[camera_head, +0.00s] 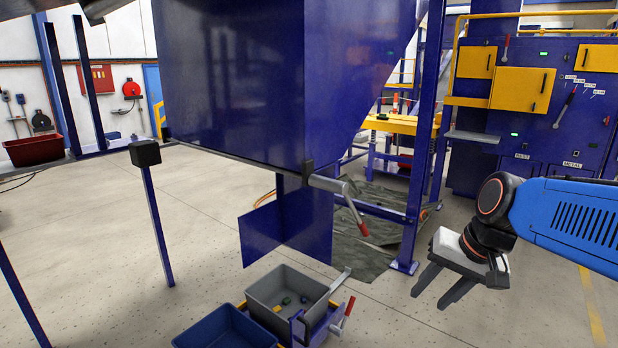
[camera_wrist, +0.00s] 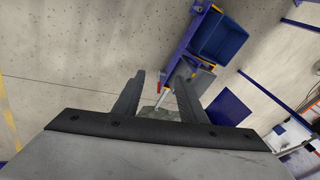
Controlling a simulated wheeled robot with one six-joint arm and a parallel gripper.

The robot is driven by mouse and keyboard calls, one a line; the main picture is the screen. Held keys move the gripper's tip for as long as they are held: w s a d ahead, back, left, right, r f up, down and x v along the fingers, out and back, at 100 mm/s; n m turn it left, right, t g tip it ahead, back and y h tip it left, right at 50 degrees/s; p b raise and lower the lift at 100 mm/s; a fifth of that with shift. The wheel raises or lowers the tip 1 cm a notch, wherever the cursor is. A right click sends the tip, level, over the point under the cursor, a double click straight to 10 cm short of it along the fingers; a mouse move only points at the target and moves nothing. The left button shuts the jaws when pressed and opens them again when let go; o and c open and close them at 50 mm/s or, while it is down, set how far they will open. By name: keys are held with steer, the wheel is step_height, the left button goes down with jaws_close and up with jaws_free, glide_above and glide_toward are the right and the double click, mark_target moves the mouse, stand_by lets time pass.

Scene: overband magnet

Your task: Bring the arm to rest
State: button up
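My gripper (camera_head: 444,287) hangs at the end of my blue arm on the right of the head view. Its two dark fingers are spread apart with nothing between them, and they point down and to the left. In the wrist view the fingers (camera_wrist: 158,97) also stand apart, with floor and part of the machine seen beyond the gap. My gripper is clear of the bins and the blue machine and touches nothing that I can see.
A blue hopper (camera_head: 240,80) fills the upper middle. Below it are a grey bin (camera_head: 262,292) with small coloured pieces and a blue bin (camera_head: 215,332). A lever with a red tip (camera_head: 362,228) juts from the hopper. Blue cabinets (camera_head: 550,100) stand behind my arm.

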steer(key=s+d+f+n+h, duration=0.1)
steer(key=s+f+n, duration=0.1)
steer(key=s, duration=0.4)
steer(key=s+d+f+n+t+h, duration=0.1)
steer(key=s+d+f+n, duration=0.1)
steer(key=s, duration=0.4)
steer(key=shift+d+f+h, duration=0.25)
steer(key=shift+d+h, duration=0.05)
